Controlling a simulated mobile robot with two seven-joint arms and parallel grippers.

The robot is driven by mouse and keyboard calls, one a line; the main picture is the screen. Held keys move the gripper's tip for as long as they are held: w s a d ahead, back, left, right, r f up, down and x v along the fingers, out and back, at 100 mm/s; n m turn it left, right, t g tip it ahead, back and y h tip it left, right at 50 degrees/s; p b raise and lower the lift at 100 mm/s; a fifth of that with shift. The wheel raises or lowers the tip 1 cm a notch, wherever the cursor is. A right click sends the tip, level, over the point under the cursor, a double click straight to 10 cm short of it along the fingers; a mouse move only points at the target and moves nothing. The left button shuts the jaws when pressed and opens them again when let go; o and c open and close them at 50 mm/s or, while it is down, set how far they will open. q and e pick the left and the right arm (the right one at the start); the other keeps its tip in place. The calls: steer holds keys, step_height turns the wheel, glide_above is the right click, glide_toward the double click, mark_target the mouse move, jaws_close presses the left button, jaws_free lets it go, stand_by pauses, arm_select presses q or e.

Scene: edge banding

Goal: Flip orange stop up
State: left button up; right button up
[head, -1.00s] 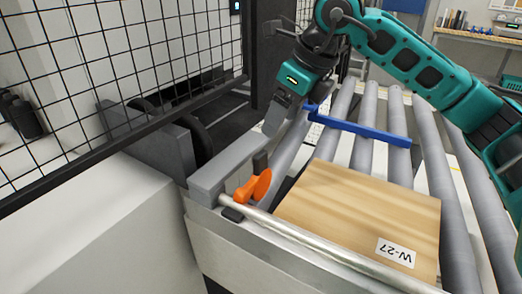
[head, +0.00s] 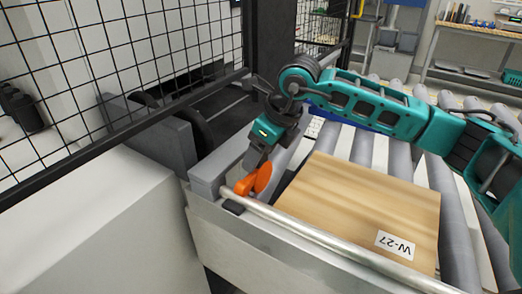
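The orange stop (head: 262,178) sits on the front rail of the roller conveyor, at the left front corner of the wooden panel. Its rounded part stands at a tilt above a lower orange arm that reaches left. My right gripper (head: 251,164) comes in from the upper right and points down, just behind and above the stop. Its fingertips are small and partly hidden by the stop, so I cannot tell whether they touch it or how far apart they are. My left gripper is not in view.
A grey guide block (head: 209,176) stands close on the left. A black mesh fence (head: 120,70) rises behind. A metal rail (head: 320,237) runs along the front.

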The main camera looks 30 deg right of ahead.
steer(key=shift+c, duration=1.3)
jaws_close()
